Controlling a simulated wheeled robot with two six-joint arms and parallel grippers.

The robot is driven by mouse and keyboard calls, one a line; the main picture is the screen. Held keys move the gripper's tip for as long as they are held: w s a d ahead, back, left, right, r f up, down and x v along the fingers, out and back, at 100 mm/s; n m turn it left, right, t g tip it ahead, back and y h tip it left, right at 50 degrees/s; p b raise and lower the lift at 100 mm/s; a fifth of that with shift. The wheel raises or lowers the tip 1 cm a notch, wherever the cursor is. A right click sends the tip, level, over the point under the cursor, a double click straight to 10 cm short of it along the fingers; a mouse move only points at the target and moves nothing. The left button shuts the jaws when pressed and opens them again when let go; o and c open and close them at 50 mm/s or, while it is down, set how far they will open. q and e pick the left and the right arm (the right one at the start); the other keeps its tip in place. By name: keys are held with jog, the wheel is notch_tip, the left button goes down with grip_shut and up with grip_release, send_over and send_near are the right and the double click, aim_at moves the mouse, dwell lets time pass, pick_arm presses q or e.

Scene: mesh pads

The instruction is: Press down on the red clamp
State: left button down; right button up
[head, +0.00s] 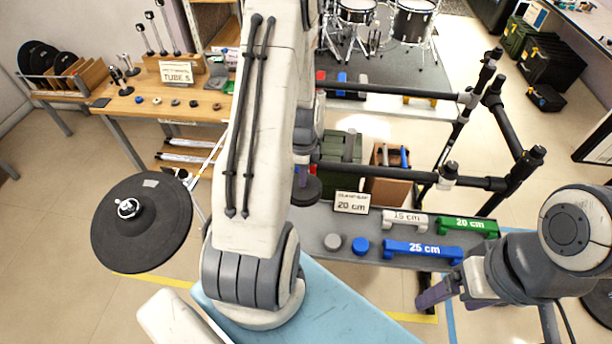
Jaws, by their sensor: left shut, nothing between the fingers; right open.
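I cannot make out a red clamp for certain. A small red piece (320,77) shows far back beside blue and grey ones, too small to identify. My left arm fills the middle of the head view, and its upper links hide much behind them. My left gripper's fingers cannot be made out; a dark round part shows below the forearm. My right gripper (438,292) is at the lower right, open and empty, with purplish fingers just in front of the grey bench's front edge, below the blue spacer bar (422,249).
The grey bench (385,270) holds a green bar (467,225), a white bar (405,218), a "20 cm" sign (352,202) and round plugs. A black tube rack (400,174) stands behind. A black mesh pad (142,247) is at left, near a wooden table (190,108).

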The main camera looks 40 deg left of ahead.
pick_arm(q)
jog(key=shift+f+b, duration=0.3)
jog(key=shift+f, duration=0.15)
jog(key=shift+f, duration=0.15)
dwell(0.7)
notch_tip(320, 180, up, 7)
jog(key=p, duration=0.6)
dwell(0.5)
